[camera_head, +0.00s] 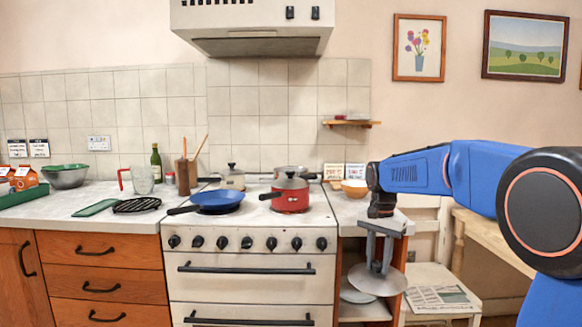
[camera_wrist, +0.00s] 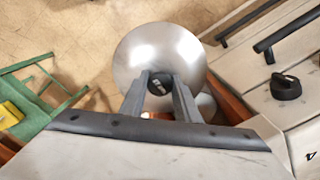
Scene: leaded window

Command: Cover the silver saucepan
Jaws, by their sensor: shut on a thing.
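A silver round lid (camera_head: 378,284) hangs below my gripper (camera_head: 376,262), in front of the open shelf unit right of the cooker and below worktop height. In the wrist view the lid (camera_wrist: 190,52) fills the upper middle, and my gripper (camera_wrist: 159,84) is shut on its dark knob. A silver saucepan (camera_head: 284,171) stands at the back right of the cooker, largely hidden behind a red pot (camera_head: 291,198); its inside cannot be seen. A cream pot (camera_head: 232,180) with a lid stands at the back left.
A blue frying pan (camera_head: 217,200) sits on the front left of the cooker (camera_head: 250,245). An orange bowl (camera_head: 355,189) stands on the small worktop behind my gripper. A small wall shelf (camera_head: 352,123) and the extractor hood (camera_head: 252,28) hang above. A chair (camera_head: 440,285) holds a newspaper.

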